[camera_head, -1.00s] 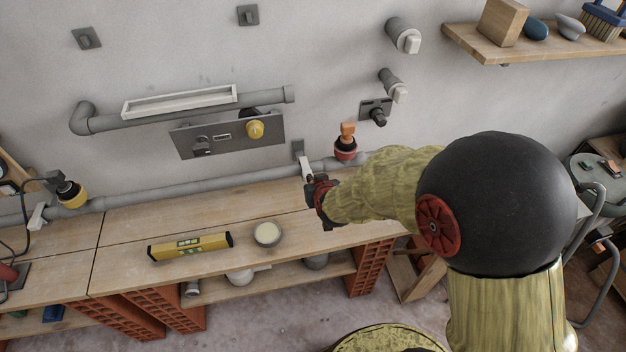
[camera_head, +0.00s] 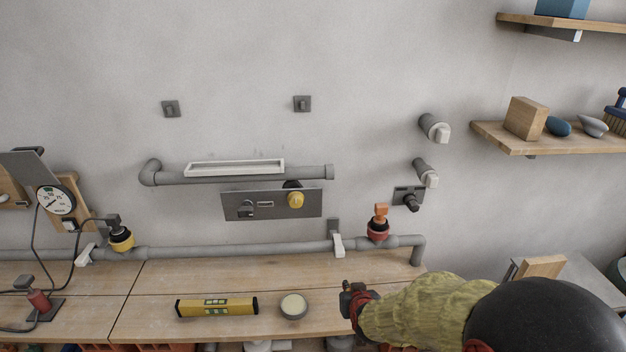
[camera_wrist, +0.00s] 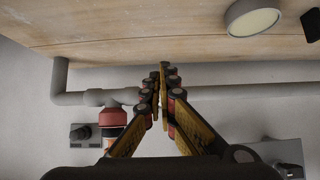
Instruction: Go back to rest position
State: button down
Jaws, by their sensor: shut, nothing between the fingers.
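My gripper (camera_head: 346,297) is at the lower right in the head view, over the right part of the wooden workbench, with my arm reaching in from the right. In the wrist view my gripper (camera_wrist: 163,98) shows its two fingers closed together at the tips, with nothing between them. The fingers point over the bench top (camera_wrist: 150,30) and the grey pipe along the wall. A round pale dish (camera_head: 293,306) stands on the bench to the left of my gripper, apart from it. It also shows in the wrist view (camera_wrist: 253,18).
A yellow level (camera_head: 217,307) lies on the bench (camera_head: 150,280). A red valve (camera_head: 378,228) with an orange top and a grey pipe (camera_head: 200,252) run close behind my gripper. A gauge (camera_head: 56,200) stands at left. A shelf (camera_head: 560,138) holds several items at right.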

jog(key=s+a+f+g, duration=0.1)
jog(key=s+f+g, duration=0.35)
jog(key=s, duration=0.25)
jog(key=s+r+g, duration=0.1)
jog(key=s+r, duration=0.2)
jog(key=s, duration=0.4)
jog(key=s+d+f+p+v, duration=0.1)
jog(key=s+d+v, duration=0.1)
jog(key=v, duration=1.2)
jog(key=s+d+p+v, duration=0.1)
jog(key=s+d+v, duration=0.1)
jog(key=v, duration=1.3)
jog(key=shift+s+d+f+t, duration=0.15)
jog(key=shift+d+f+t, duration=0.05)
jog(key=shift+d+t, duration=0.25)
